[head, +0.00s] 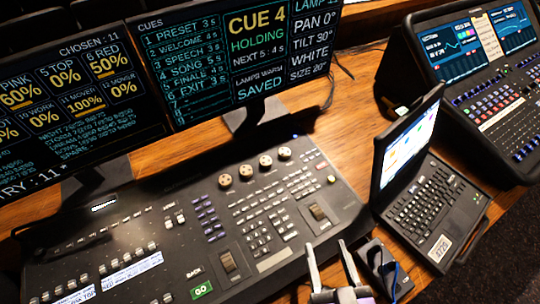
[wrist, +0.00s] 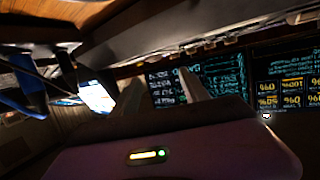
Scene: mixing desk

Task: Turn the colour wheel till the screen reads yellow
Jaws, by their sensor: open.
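A row of several round beige wheels (head: 246,171) sits at the top of the dark lighting desk (head: 150,215) in the head view. Their labels are too small to read, so I cannot tell which one is the colour wheel. The screen's right panel (head: 312,45) reads LAMP 11, PAN 0°, TILT 30°, WHITE, SIZE 20°. My gripper (head: 326,243) is open and empty at the desk's lower right edge, well below and right of the wheels. Its fingers also show in the wrist view (wrist: 161,80), with the screens upside down behind them.
An open laptop (head: 425,195) stands right of the desk, close to my gripper. A second console (head: 490,90) is at the far right. A dark object with a blue strap (head: 385,268) lies beside my gripper.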

